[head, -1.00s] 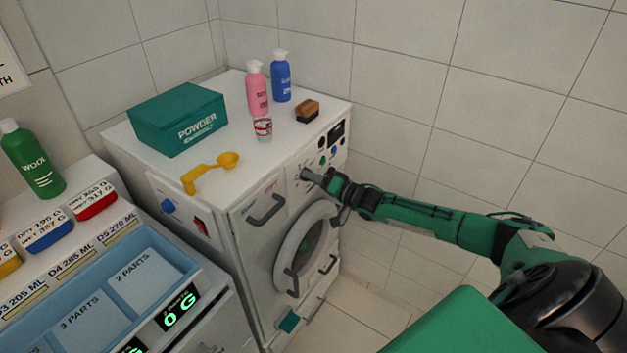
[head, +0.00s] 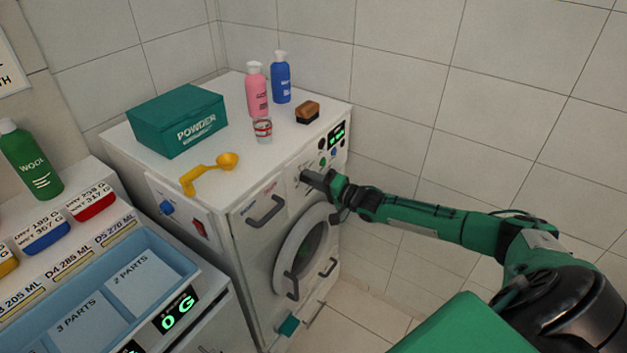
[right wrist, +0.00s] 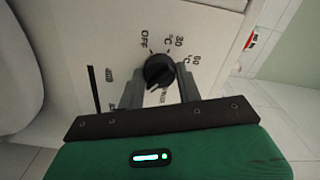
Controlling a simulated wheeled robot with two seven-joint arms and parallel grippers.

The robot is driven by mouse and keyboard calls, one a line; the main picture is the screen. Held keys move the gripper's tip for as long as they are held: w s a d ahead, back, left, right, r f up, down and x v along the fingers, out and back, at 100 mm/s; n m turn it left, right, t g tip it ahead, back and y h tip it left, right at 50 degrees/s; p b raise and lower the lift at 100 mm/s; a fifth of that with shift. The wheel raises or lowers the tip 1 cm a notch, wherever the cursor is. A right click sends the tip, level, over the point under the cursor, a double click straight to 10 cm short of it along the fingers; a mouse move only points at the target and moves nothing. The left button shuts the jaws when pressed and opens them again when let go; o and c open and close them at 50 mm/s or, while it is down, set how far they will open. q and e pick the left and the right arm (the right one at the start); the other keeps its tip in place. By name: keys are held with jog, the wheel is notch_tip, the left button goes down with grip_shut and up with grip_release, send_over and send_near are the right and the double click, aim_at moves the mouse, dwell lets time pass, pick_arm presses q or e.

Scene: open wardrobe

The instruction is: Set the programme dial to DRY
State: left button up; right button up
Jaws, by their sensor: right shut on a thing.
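The black programme dial (right wrist: 157,68) is on the washing machine's white front panel (head: 290,190). In the right wrist view, OFF, 30 °C and 60 °C are printed around its upper side. A pale pointer mark on the dial faces down, towards partly hidden lettering between my fingers. Other small labels lie to the left; I cannot read DRY on any of them. My right gripper (right wrist: 160,76) is shut on the dial, one finger on each side. In the head view my right gripper (head: 318,180) reaches the panel from the right and hides the dial. My left gripper is out of view.
A lit green display (head: 337,135) and small buttons are above my right gripper. The round door (head: 300,250) is below. A powder box (head: 180,120), yellow scoop (head: 210,172), pink bottle (head: 257,92), blue bottle (head: 281,80), glass and brush stand on top. The right floor is clear.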

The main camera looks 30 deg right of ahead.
jog(key=shift+f, duration=0.1)
jog(key=o, duration=1)
jog(key=b+v, duration=0.2)
jog(key=v, duration=1.1)
jog(key=shift+s+d, duration=0.2)
jog(key=shift+s, duration=0.15)
